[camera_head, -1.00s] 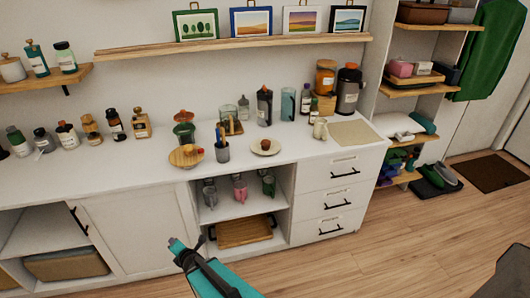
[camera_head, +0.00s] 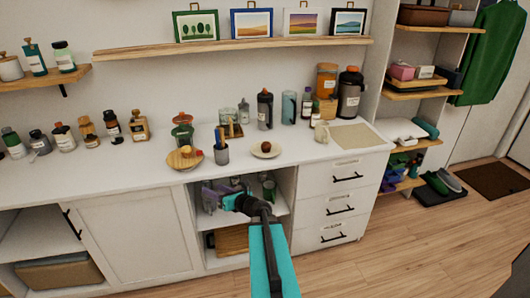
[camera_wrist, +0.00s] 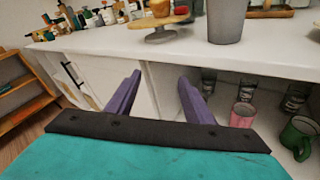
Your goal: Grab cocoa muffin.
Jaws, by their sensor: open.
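The cocoa muffin (camera_head: 266,146) is small and dark brown. It sits on a pale round plate (camera_head: 256,154) on the white counter, right of a grey utensil cup (camera_head: 222,155). My gripper (camera_head: 208,194) is in front of the open shelf bay, below the counter top and to the lower left of the muffin. Its purple fingers (camera_wrist: 160,82) are spread apart and nothing is between them in the wrist view. The muffin does not show in the wrist view.
A wooden stand (camera_head: 180,164) with small items is left of the utensil cup (camera_wrist: 226,22). A pink mug (camera_wrist: 243,115) and a green mug (camera_wrist: 300,138) are in the bay under the counter edge. A mat (camera_head: 357,136) lies at the counter's right.

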